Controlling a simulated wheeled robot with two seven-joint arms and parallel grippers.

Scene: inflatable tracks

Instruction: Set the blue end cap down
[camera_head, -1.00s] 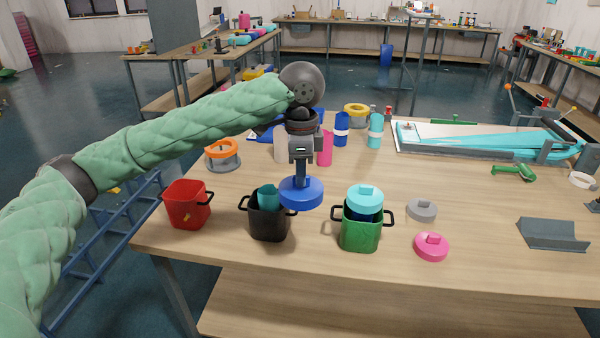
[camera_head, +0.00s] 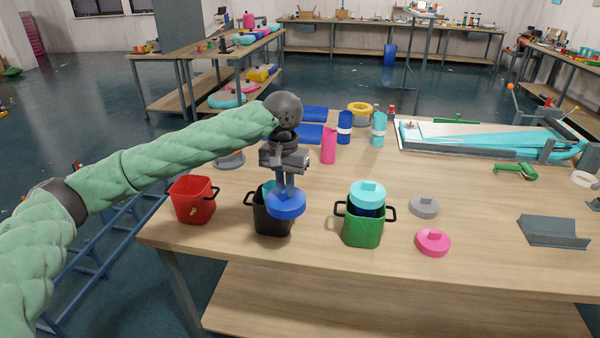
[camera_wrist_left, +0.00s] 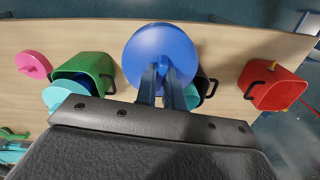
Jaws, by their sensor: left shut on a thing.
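The blue end cap (camera_head: 286,204) is a round disc held flat in my left gripper (camera_head: 286,184). It hangs in front of and above the black bin (camera_head: 273,223) and hides part of its opening. In the left wrist view the blue cap (camera_wrist_left: 160,55) sits between the fingertips of my left gripper (camera_wrist_left: 162,80), with the black bin (camera_wrist_left: 207,88) partly hidden behind it. A teal piece in the black bin shows just beside the cap. My right gripper is not in view.
The red bin (camera_head: 193,201) stands to the left. The green bin (camera_head: 362,229) at right holds a cyan-capped piece (camera_head: 367,193). A grey cap (camera_head: 424,206) and a pink cap (camera_head: 433,241) lie further right. Bottles stand behind. Bare tabletop lies between the black and green bins.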

